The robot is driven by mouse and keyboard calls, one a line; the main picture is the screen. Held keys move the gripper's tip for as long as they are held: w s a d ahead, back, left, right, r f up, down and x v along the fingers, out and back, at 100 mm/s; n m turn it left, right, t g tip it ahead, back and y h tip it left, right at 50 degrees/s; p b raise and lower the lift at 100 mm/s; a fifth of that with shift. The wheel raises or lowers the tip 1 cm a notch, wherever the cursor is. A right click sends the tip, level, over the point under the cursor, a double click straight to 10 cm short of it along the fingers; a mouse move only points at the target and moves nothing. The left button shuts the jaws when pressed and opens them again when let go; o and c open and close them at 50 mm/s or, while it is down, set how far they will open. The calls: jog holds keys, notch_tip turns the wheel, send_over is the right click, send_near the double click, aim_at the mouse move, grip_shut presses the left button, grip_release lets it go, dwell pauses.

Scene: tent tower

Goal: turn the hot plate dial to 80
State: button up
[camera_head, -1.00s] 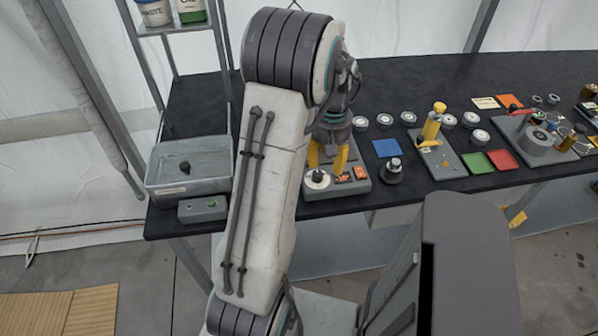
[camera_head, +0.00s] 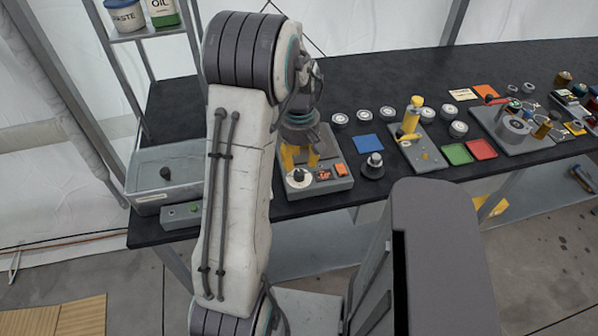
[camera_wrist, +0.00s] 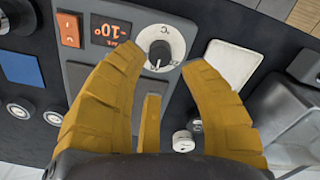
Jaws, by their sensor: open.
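The hot plate (camera_head: 338,184) stands at the front edge of the black table. Its dial (camera_head: 298,176) is a dark knob on a white disc at the front left corner. It also shows in the wrist view (camera_wrist: 159,52), with its pointer toward the bottom of the picture. The orange display (camera_wrist: 110,30) beside it seems to read -10°. My gripper (camera_head: 300,159) is open, yellow fingers pointing down close to the dial. In the wrist view the fingertips (camera_wrist: 166,58) lie on either side of the knob, with nothing held; contact cannot be told.
An orange switch (camera_wrist: 70,29) sits beside the display. A grey bin (camera_head: 150,195) and a small control box (camera_head: 184,214) are left of the hot plate. A blue square (camera_head: 367,143) and a dark knobbed weight (camera_head: 373,166) are at its right.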

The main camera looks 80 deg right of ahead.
aim_at(299, 173)
jog(key=shift+f, duration=2.75)
grip_shut()
